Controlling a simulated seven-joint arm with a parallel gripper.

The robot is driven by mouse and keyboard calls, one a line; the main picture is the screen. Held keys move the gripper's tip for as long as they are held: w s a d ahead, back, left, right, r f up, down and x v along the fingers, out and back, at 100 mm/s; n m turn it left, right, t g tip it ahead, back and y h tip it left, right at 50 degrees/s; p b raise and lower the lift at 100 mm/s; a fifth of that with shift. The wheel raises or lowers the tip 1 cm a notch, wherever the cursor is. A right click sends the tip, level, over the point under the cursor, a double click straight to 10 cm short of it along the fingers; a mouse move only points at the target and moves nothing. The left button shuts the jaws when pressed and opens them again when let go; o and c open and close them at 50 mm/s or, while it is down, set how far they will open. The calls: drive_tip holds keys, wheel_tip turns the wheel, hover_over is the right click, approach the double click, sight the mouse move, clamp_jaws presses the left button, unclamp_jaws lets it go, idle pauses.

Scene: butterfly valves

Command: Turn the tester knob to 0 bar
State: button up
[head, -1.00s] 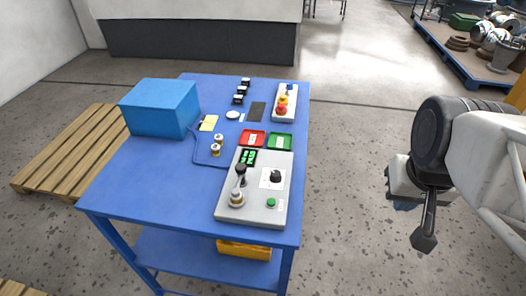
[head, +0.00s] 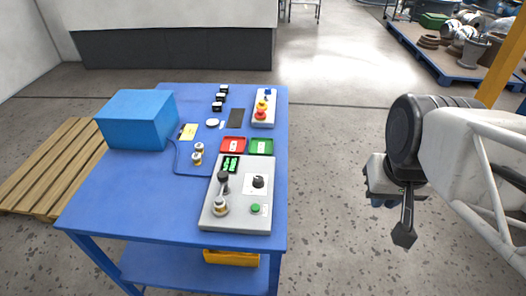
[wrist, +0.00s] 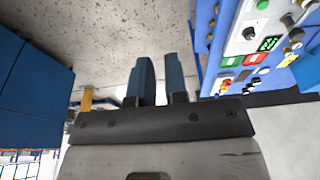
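The tester is a grey panel (head: 238,217) on the blue table's near right part. It carries a round black knob (head: 258,181) on a white dial plate, a lit green display (head: 231,164), a green button (head: 255,208) and a brass fitting with a dark-topped lever (head: 222,192). The dial marks and display digits are too small to read. My gripper (head: 382,201) hangs over the floor to the right of the table, well apart from the knob. In the wrist view my gripper (wrist: 160,62) is empty, its two fingers apart with a narrow gap. The knob (wrist: 249,33) shows there at upper right.
The blue table (head: 110,195) also holds a blue box (head: 138,119), a red tray (head: 233,145), a green tray (head: 261,146), brass fittings (head: 198,154) and a control box with a red button (head: 261,115). Open floor lies between table and arm. A yellow post (head: 503,55) stands far right.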

drive_tip(key=o, duration=0.5)
drive_tip(key=shift+w+a, duration=0.15)
drive_tip(key=shift+w, duration=0.2)
drive_tip(key=shift+c, duration=0.2)
drive_tip(key=o, duration=0.3)
drive_tip(key=shift+m+g, duration=0.3)
drive_tip(key=shift+m, duration=0.2)
drive_tip(key=w+a, duration=0.1)
drive_tip(key=w, duration=0.1)
drive_tip(key=w+a+f, duration=0.1)
drive_tip(key=w, duration=0.1)
drive_tip(key=w+a, duration=0.1)
drive_tip(key=w, duration=0.1)
drive_tip(key=shift+a+f, duration=0.15)
drive_tip(key=shift+a, duration=0.05)
drive_tip(key=m+g, duration=0.2)
drive_tip(key=m, duration=0.1)
hover_over(258, 178)
drive_tip(key=d, duration=0.1)
drive_tip(key=f, duration=1.3)
drive_tip(key=shift+s+f, duration=0.1)
drive_tip(key=shift+s, duration=0.1)
drive_tip(key=shift+w+a+f+m, duration=0.2)
drive_tip(key=shift+a+f+m, duration=0.1)
drive_tip(key=shift+a+f, duration=0.15)
drive_tip(key=shift+f, duration=0.1)
drive_tip(key=shift+f, duration=3.75)
